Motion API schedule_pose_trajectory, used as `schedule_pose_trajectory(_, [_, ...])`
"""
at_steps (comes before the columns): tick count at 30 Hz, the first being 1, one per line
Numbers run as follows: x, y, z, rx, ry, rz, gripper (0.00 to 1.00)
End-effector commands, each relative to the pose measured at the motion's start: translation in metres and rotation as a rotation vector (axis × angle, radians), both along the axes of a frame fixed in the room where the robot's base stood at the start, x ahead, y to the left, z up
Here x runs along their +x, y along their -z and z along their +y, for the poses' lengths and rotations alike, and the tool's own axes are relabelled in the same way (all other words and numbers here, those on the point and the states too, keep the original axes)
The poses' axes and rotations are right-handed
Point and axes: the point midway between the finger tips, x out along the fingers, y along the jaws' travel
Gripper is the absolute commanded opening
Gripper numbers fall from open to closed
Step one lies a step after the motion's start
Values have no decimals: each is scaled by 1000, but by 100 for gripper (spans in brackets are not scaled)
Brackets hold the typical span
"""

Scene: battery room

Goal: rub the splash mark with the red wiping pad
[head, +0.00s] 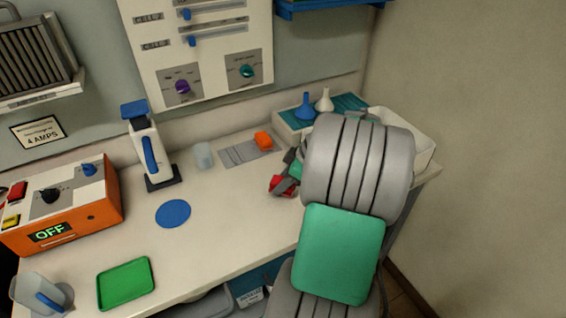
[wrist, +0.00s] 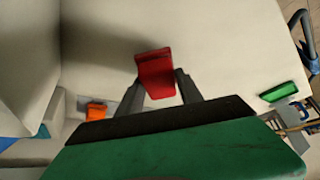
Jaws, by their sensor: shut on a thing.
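My gripper (head: 288,178) is shut on the red wiping pad (head: 278,186), above or at the right part of the pale counter (head: 225,205). In the wrist view the red pad (wrist: 155,72) sits between the two dark fingers of my gripper (wrist: 158,90). I cannot tell whether the pad touches the counter. I see no splash mark in either view. My arm hides part of the counter's right end in the head view.
An orange object (head: 263,140) lies on a grey ribbed plate (head: 240,152) at the back. A white bin (head: 424,150) and a blue funnel (head: 305,108) stand back right. A blue disc (head: 173,213) and green tray (head: 126,283) lie left, with bare counter between.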

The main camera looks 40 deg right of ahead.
Motion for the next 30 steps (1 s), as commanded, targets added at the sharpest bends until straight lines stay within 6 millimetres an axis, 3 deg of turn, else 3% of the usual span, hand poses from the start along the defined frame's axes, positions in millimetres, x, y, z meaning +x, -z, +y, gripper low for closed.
schedule_pose_trajectory(15, [4,-48,7,-1,-18,-1,0])
schedule_pose_trajectory(30, [5,-50,8,-2,-20,-1,0])
